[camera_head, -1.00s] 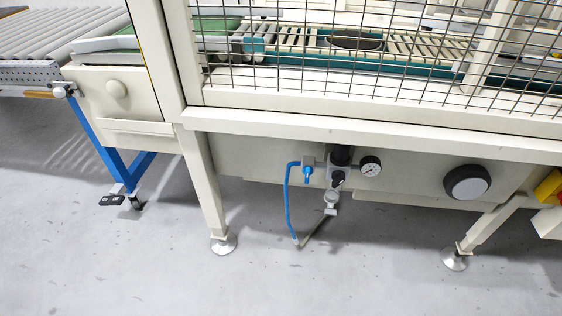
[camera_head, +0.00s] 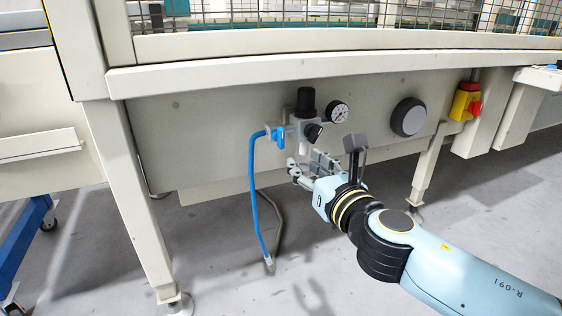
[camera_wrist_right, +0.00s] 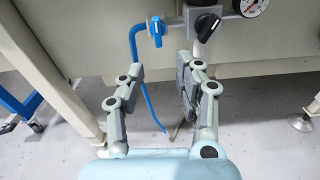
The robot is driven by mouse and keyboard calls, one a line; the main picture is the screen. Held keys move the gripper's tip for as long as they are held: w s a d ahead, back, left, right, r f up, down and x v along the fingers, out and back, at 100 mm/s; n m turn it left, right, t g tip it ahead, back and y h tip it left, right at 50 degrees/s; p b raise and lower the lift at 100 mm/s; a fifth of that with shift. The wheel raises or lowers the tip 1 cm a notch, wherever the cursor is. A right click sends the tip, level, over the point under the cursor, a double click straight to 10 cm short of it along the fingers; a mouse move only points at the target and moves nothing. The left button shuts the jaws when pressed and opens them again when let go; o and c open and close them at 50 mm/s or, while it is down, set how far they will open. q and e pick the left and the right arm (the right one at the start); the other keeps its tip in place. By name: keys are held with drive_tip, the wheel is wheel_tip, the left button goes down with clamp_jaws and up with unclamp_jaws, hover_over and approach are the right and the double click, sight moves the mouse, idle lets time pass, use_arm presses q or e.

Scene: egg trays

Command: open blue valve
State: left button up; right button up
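The blue valve (camera_head: 279,137) is a small blue handle at the left end of the air regulator (camera_head: 305,128) on the machine's cream panel. A blue hose (camera_head: 254,200) hangs down from it. My right gripper (camera_head: 300,167) is just below and right of the valve, apart from it, under the regulator. In the right wrist view the blue valve (camera_wrist_right: 156,32) is at the top, ahead of the fingers. The right gripper's fingers (camera_wrist_right: 162,75) are spread open with nothing between them. My left gripper is in neither view.
A black knob (camera_head: 313,133) and a pressure gauge (camera_head: 337,112) sit right of the valve. A large round dark knob (camera_head: 408,117) is further right, then a yellow and red switch (camera_head: 466,103). Machine legs (camera_head: 135,200) stand at both sides.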

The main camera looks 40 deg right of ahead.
sight(283, 135)
drive_tip(key=shift+n+t, duration=0.4)
drive_tip(key=shift+n, duration=0.1)
drive_tip(key=x, duration=0.3)
drive_tip(key=r+x, duration=0.1)
drive_tip(key=x, duration=0.7)
drive_tip(key=shift+a+r, duration=0.15)
drive_tip(key=shift+r, duration=0.05)
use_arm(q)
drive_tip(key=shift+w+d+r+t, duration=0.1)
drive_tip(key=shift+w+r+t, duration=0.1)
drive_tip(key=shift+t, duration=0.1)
use_arm(e)
clamp_jaws()
